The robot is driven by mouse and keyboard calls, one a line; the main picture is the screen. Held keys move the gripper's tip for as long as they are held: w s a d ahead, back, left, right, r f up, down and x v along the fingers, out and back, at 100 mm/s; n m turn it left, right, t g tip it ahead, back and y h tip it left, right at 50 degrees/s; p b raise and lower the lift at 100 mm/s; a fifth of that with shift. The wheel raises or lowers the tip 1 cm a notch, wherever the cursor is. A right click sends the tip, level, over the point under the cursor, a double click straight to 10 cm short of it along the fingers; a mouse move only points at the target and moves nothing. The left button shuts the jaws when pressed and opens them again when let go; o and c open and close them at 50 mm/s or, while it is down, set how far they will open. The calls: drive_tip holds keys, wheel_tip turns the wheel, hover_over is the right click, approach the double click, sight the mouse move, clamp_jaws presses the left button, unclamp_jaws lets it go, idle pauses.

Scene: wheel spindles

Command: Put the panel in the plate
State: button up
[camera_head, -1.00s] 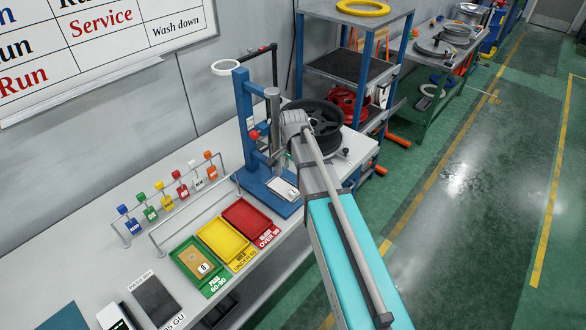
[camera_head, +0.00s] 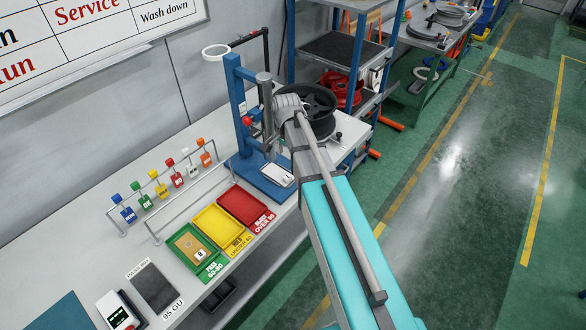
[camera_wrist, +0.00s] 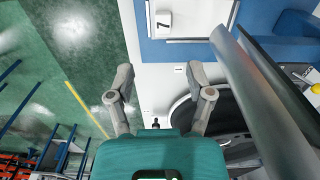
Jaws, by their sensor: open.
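A tan panel (camera_head: 187,245) with a small white label lies in the green tray on the bench. A flat white plate-like piece (camera_head: 276,175) sits on the blue base of the press stand (camera_head: 262,190). The wrist view shows a pale rectangular surface (camera_wrist: 205,20) on blue, with a white block marked 7 (camera_wrist: 164,20). I cannot tell for sure which piece the task calls the plate. My gripper (camera_wrist: 160,80) is open, with nothing between its fingers, above the pale bench top beside the blue base. In the head view my arm hides its fingers.
A yellow tray (camera_head: 222,230) and red tray (camera_head: 243,207) stand beside the green tray (camera_head: 203,266). Coloured tags hang on a rack (camera_head: 165,190) behind. The stand's post (camera_head: 240,105) and a black wheel (camera_head: 318,110) crowd my arm. A dark mat (camera_head: 155,288) lies at front left.

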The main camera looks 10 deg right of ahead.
drive_tip(key=s+n, duration=1)
drive_tip(key=s, duration=0.5)
drive_tip(key=shift+s, duration=0.3)
